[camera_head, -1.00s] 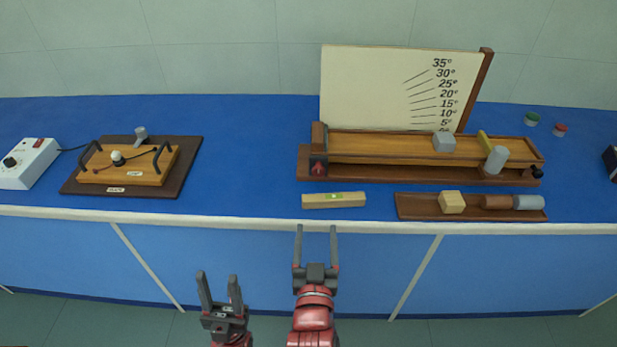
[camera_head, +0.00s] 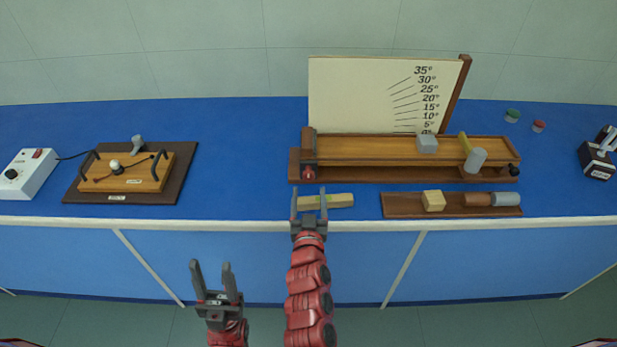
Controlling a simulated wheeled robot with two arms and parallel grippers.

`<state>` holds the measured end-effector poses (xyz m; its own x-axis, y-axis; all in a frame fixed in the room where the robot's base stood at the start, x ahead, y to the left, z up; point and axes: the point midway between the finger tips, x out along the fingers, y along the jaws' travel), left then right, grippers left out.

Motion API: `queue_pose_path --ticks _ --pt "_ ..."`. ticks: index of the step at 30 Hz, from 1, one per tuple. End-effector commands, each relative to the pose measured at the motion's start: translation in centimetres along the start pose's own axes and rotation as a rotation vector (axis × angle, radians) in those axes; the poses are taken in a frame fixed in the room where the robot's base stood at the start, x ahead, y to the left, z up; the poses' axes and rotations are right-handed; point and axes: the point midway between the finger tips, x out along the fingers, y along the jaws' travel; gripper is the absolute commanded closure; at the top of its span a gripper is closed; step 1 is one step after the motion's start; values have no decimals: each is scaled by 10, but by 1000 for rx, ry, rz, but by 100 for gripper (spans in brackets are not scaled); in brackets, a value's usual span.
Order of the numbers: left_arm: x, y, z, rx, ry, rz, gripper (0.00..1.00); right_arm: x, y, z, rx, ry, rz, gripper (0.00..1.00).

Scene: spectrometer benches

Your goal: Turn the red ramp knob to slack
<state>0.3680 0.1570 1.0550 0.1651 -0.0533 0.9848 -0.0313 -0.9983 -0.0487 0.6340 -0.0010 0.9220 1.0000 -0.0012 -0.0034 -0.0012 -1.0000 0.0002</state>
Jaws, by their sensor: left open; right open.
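The red ramp knob (camera_head: 309,173) is on the left end of the wooden ramp (camera_head: 370,149), low on its front face. My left gripper (camera_head: 211,268) is open and empty, lower left, in front of the bench.
A wooden spirit level (camera_head: 335,201) lies right beside my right gripper. A grey block (camera_head: 427,144) sits on the ramp. A brown tray (camera_head: 400,209) holds a wooden block and cylinders. A box with handles (camera_head: 126,171) stands left; blue bench is clear between.

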Motion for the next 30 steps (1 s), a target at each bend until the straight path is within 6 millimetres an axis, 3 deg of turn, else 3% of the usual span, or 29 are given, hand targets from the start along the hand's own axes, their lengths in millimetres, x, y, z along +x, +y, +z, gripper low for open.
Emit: queue_pose_path --ticks 3,9,20,30 --pt "-2 0 0 0 0 0 50 25 1 -1 -1 4 1 29" --pt "-7 0 1 0 0 0 50 47 0 -2 0 6 0 29" --pt "-7 0 1 0 0 0 50 51 -1 -1 0 3 -1 29" --pt "-7 0 1 0 0 0 50 51 -1 -1 0 3 -1 90"
